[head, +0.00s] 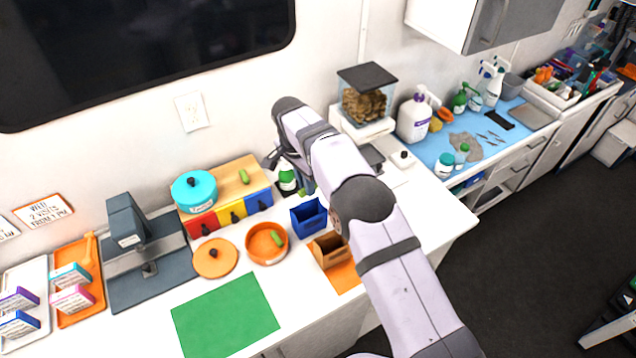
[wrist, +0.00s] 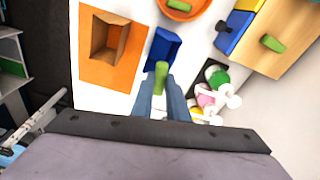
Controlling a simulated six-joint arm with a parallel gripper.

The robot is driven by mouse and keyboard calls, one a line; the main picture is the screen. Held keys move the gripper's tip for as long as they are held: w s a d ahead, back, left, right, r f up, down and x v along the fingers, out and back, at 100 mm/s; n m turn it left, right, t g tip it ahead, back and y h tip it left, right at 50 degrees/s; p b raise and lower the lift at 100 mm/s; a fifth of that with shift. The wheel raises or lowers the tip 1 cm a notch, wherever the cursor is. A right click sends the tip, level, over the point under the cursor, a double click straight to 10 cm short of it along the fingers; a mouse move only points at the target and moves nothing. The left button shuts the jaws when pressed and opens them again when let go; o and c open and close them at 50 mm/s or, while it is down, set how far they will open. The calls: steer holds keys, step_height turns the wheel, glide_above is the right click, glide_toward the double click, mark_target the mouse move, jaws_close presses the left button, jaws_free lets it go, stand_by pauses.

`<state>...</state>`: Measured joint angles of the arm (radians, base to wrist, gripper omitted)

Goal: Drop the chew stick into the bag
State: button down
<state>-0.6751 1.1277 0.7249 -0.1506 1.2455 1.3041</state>
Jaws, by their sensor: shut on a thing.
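My gripper (wrist: 160,100) is shut on a green chew stick (wrist: 161,76), which points away from the wrist between the fingertips. In the wrist view the stick's tip overlaps the near edge of a blue open container (wrist: 163,46); I cannot tell the height between them. A brown open-topped bag (wrist: 104,58) stands on an orange mat (wrist: 92,72), to the left of the stick. In the head view the brown bag (head: 323,257) and blue container (head: 307,212) stand side by side, and my arm partly covers the bag.
An orange bowl (head: 256,258) holds another green stick (head: 278,238). A third green stick (head: 244,177) lies on a wooden-topped drawer box (head: 222,179) with a teal pot. Bottles (wrist: 216,76) stand right of my gripper. A green mat (head: 225,315) lies bare in front.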

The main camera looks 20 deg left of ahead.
steer(key=shift+f, duration=0.1)
steer(key=shift+f+b, duration=2)
steer(key=shift+f, duration=0.6)
steer(key=c, duration=1.6)
jaws_free()
steer(key=shift+c, duration=0.2)
steer(key=shift+r, duration=0.1)
steer(key=shift+r+p, duration=2.25)
steer(key=shift+r, duration=0.7)
steer(key=o, duration=0.8)
